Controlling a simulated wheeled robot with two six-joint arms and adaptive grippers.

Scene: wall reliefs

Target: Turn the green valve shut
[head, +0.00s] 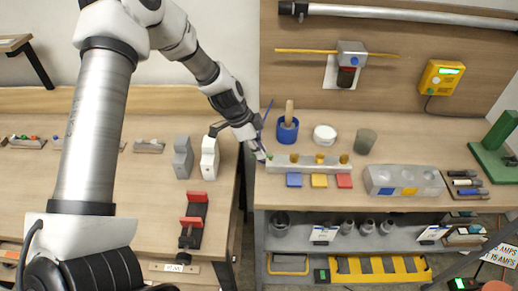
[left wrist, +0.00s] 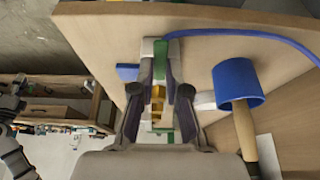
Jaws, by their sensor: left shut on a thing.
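A grey manifold block (head: 305,163) sits near the front left of the right-hand bench, with several small valves along its top. The green valve (head: 269,157) is at its left end, mostly hidden by my left gripper (head: 261,154). The left gripper reaches down to it from the upper left. In the left wrist view, the left gripper (left wrist: 160,75) has its fingers on either side of a green piece (left wrist: 160,58), which I take for the valve's handle. Brass parts (left wrist: 157,98) show between the fingers. The handle's exact angle is hard to tell. My right gripper does not show.
A blue cup with a wooden-handled tool (head: 288,130) stands just behind the block; the blue cup (left wrist: 238,84) is close beside the gripper in the wrist view. A gap separates the two benches.

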